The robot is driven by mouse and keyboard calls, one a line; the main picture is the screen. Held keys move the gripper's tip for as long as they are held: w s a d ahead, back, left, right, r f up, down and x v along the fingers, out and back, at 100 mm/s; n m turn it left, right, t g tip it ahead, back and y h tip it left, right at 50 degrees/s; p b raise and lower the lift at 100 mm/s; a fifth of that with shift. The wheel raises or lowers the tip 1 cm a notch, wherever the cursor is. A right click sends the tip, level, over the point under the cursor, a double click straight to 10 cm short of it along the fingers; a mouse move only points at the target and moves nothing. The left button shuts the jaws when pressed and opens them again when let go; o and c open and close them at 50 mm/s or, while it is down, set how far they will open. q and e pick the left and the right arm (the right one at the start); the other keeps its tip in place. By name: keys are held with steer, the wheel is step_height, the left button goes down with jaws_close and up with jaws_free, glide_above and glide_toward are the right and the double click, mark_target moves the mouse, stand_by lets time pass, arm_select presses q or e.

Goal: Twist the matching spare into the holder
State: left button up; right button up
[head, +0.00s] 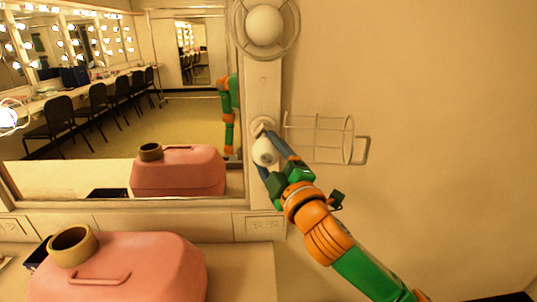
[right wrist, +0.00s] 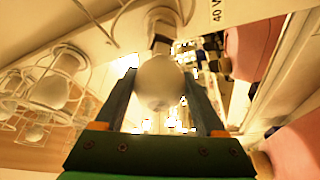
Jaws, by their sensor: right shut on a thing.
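My right gripper (head: 268,152) is shut on a white round bulb (head: 263,151) at the right edge of the mirror frame. In the right wrist view, the bulb (right wrist: 160,84) sits between the two fingers of my right gripper (right wrist: 160,80). A pale round holder (head: 264,123) shows just behind the bulb in the head view. An open wire cage (head: 318,138) hangs to the right of the holder. My left gripper is not in view.
Another caged bulb (head: 264,25) is above on the frame. A pink case (head: 125,272) with an olive ring (head: 73,246) stands on the counter at lower left. The mirror (head: 120,130) reflects the case and my arm. The wall at right is bare.

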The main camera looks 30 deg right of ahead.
steer(key=shift+w+d, duration=0.4)
steer(key=shift+w, duration=0.35)
steer(key=shift+w+d, duration=0.35)
steer(key=shift+w, duration=0.4)
stand_by(1.3)
steer(key=shift+f+m+b, duration=0.1)
steer(key=shift+m+b, duration=0.4)
steer(key=shift+m, duration=0.2)
steer(key=shift+m+t+h+b, duration=0.5)
steer(key=shift+m+h+b, duration=0.4)
steer(key=shift+m+b, duration=0.9)
steer(key=shift+m+p, duration=0.3)
steer(key=shift+p, duration=0.05)
